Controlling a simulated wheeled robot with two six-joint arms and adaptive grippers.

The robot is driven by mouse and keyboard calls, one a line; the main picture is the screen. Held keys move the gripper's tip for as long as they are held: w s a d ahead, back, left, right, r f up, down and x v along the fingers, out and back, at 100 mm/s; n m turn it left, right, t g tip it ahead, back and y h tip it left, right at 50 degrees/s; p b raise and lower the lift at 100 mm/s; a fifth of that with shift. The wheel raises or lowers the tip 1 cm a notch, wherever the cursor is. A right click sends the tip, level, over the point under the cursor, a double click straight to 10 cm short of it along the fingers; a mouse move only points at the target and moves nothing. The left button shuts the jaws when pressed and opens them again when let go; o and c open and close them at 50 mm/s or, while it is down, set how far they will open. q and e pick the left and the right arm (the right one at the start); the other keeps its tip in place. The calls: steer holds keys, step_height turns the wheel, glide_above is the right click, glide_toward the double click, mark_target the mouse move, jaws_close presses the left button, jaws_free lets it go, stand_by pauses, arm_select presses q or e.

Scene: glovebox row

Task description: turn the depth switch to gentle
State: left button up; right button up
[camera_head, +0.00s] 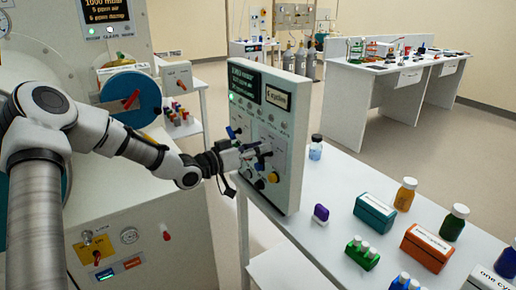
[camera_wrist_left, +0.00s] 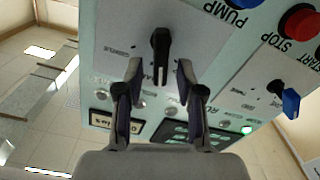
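The depth switch (camera_wrist_left: 160,44) is a black lever knob on the pale control panel (camera_wrist_left: 112,20), beside a label reading GENTLE, which appears upside down in the left wrist view. Its bar stands roughly upright in that picture. My left gripper (camera_wrist_left: 159,68) is open, one finger on each side of the knob's lower part, with visible gaps to it. In the head view my left gripper (camera_head: 262,155) is at the front of the upright panel (camera_head: 285,125) and hides part of its controls. My right gripper is in neither view.
Close by on the panel are a blue lever switch (camera_wrist_left: 290,101), a red STOP button (camera_wrist_left: 298,22) and a blue PUMP button (camera_wrist_left: 238,3). The white table (camera_head: 330,185) right of the panel holds bottles and coloured boxes. A glovebox with a blue round port (camera_head: 145,98) stands left.

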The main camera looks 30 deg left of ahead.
arm_select(q)
step_height(320, 180, up, 10)
steer(key=shift+r, duration=0.1)
stand_by(0.6)
